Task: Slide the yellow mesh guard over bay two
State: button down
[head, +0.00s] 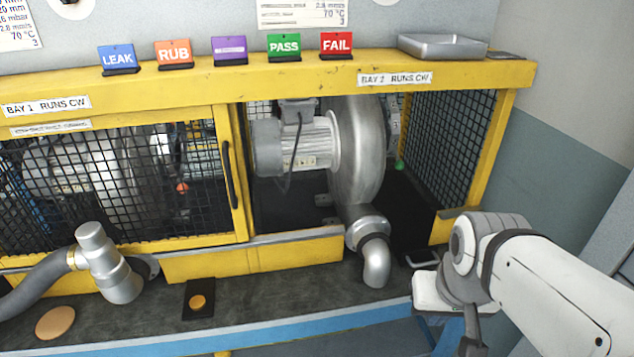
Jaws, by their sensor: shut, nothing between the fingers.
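The yellow-framed mesh guard (223,140) stands across the left bay, with a black vertical handle (229,175) on its right-hand stile. The right bay, which I take as bay two, is open at the front. A grey blower (358,155) with its motor (293,147) sits inside it. My gripper (472,340) is at the lower right, in front of the bench edge, well to the right of the handle and apart from it. It appears shut and empty. Its fingers are small, dark and partly cut off by the frame.
A silver outlet elbow (376,262) juts forward below the blower. A hose fitting (107,264) stands at the left front. An orange button (198,301) and a tan disc (55,323) lie on the bench top. Coloured tags and a metal tray (442,47) stand on the upper beam.

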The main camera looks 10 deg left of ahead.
aim_at(220, 112)
jog(key=u, duration=1.8)
jog(key=k, duration=0.5)
jog(key=z, duration=0.3)
jog(key=i, duration=0.85)
jog(key=z, duration=0.2)
